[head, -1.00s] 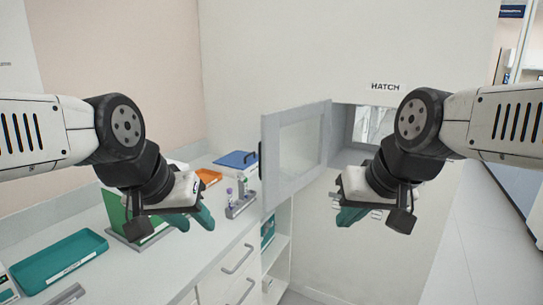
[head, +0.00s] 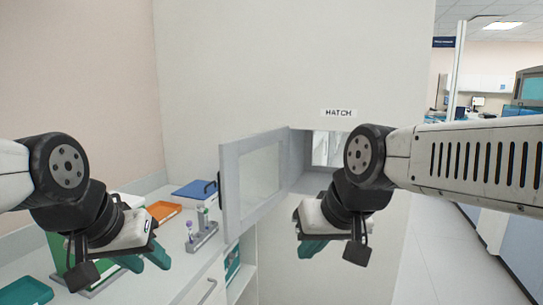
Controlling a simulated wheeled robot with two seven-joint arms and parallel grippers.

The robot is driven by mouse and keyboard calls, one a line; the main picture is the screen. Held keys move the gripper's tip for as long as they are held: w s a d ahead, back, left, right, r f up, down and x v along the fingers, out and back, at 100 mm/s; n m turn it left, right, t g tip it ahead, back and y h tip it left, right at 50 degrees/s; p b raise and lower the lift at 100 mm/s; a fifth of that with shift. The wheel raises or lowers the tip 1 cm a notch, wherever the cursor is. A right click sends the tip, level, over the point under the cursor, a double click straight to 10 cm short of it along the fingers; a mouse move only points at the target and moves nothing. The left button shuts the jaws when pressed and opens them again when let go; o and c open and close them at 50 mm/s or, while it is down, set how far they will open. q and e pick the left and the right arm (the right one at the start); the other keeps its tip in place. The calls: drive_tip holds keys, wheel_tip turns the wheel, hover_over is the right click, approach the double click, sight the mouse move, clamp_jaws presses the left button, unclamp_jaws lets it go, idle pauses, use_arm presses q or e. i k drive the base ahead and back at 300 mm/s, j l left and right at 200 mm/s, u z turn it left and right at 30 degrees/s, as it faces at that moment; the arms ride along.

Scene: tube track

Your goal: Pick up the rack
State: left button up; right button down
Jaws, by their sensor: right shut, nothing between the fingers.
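The rack (head: 203,239) is a small grey holder with several tubes standing in it. It sits on the counter, left of the open hatch door. My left gripper (head: 144,262) hangs over the counter to the left of the rack and is apart from it. Its teal fingers point down, and I cannot tell if they are open or shut. My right gripper (head: 312,248) is shut and empty, in front of the wall below the hatch opening and well right of the rack.
The hatch door (head: 228,190) stands open close to the rack's right. On the counter are a blue tray (head: 194,189), an orange tray (head: 163,210), a teal tray (head: 25,291) and a green panel (head: 55,250). Open floor (head: 420,260) lies at right.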

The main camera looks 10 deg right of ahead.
sight(202, 235)
drive_tip(key=i+l+u, duration=0.2)
drive_tip(key=u, duration=0.2)
drive_tip(key=i+l+u, duration=0.15)
drive_tip(key=u, duration=0.2)
drive_tip(key=i+l+u, duration=0.15)
drive_tip(key=l+u, duration=0.25)
drive_tip(key=i+l+u, duration=0.1)
drive_tip(key=l+u, duration=0.15)
drive_tip(key=l, duration=0.1)
